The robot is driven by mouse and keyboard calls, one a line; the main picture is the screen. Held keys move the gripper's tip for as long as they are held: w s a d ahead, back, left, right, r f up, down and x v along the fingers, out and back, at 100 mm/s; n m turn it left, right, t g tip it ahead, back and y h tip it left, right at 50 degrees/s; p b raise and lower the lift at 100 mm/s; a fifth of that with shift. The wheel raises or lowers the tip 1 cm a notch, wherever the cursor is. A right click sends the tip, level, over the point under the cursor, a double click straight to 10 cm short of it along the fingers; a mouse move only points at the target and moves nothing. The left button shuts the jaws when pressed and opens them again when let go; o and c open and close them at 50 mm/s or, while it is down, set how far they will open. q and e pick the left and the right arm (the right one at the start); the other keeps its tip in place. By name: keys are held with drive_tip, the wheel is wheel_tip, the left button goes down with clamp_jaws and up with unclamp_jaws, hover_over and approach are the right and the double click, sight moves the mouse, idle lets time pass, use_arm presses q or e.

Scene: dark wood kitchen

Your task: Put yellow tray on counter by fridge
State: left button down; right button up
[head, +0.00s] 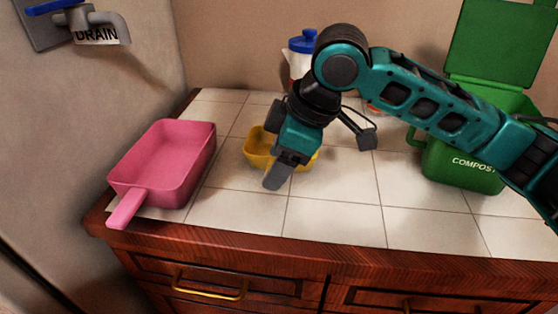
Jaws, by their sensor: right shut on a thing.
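The yellow tray (257,146) is on or just above the white tiled counter (335,205), near its middle; I cannot tell whether it touches the tiles. My right gripper (278,176) comes down from above, shut on the tray's near side. The gripper and forearm hide much of the tray's middle and right part. My left gripper is not in view. A tall beige surface (110,90) stands at the left of the counter; I cannot tell if it is the fridge.
A pink tray with a handle (165,165) lies at the counter's left end. A green compost bin (465,165) with its lid up stands at the right. A white jug with a blue lid (302,45) is behind my arm. Front tiles are clear. A drain tap (100,20) juts out upper left.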

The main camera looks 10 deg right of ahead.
drive_tip(key=o, duration=0.8)
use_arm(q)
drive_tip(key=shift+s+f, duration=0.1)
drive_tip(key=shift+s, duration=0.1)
use_arm(e)
drive_tip(key=o, duration=0.4)
use_arm(q)
drive_tip(key=p, duration=0.1)
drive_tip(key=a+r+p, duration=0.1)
drive_tip(key=p, duration=0.1)
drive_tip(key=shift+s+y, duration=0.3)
use_arm(e)
drive_tip(key=v, duration=1.2)
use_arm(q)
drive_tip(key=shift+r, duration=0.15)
